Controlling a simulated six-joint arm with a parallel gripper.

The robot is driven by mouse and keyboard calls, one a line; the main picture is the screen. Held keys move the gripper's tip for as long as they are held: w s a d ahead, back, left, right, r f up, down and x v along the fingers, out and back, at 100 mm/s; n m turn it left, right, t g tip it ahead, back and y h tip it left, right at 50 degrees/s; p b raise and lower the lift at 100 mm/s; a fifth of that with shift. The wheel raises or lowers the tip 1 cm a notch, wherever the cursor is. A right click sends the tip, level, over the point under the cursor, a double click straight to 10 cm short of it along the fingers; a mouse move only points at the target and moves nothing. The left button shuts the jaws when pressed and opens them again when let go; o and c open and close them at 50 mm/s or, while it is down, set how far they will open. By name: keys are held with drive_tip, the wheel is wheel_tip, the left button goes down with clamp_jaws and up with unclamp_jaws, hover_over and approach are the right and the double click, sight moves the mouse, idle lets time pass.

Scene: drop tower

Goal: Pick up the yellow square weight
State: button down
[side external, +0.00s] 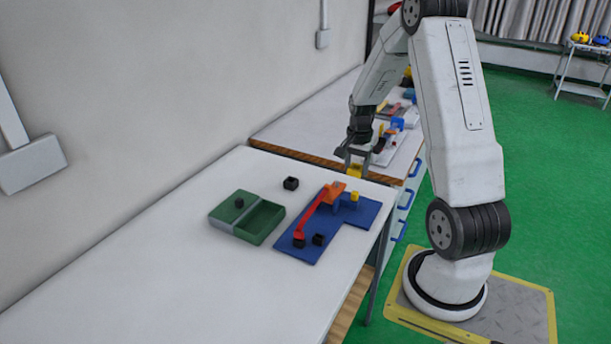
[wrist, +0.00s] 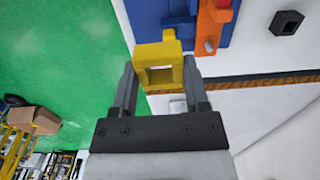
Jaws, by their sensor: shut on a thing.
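The yellow square weight (wrist: 158,49) is a square ring with an open middle. In the wrist view it sits between the two fingertips of my gripper (wrist: 158,68), which is shut on it. In the side view the weight (side external: 355,169) hangs under my gripper (side external: 354,160), by the far right corner of the white table and beyond the blue board (side external: 359,216). The weight appears held above the tabletop; its exact height is hard to tell.
The blue board carries an orange block (side external: 336,190), a red arm (side external: 311,216), a small yellow piece (side external: 354,196) and black pieces. A green tray (side external: 264,222) and a loose black block (side external: 291,183) are to the left. The near table (side external: 180,285) is clear.

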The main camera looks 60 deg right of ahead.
drive_tip(key=shift+s+a+r, duration=0.4)
drive_tip(key=shift+s+a, duration=0.15)
drive_tip(key=shift+s, duration=0.15)
drive_tip(key=shift+s+a+r, duration=0.4)
drive_tip(key=shift+s+a, duration=0.15)
drive_tip(key=shift+s, duration=0.1)
drive_tip(key=shift+w, duration=0.1)
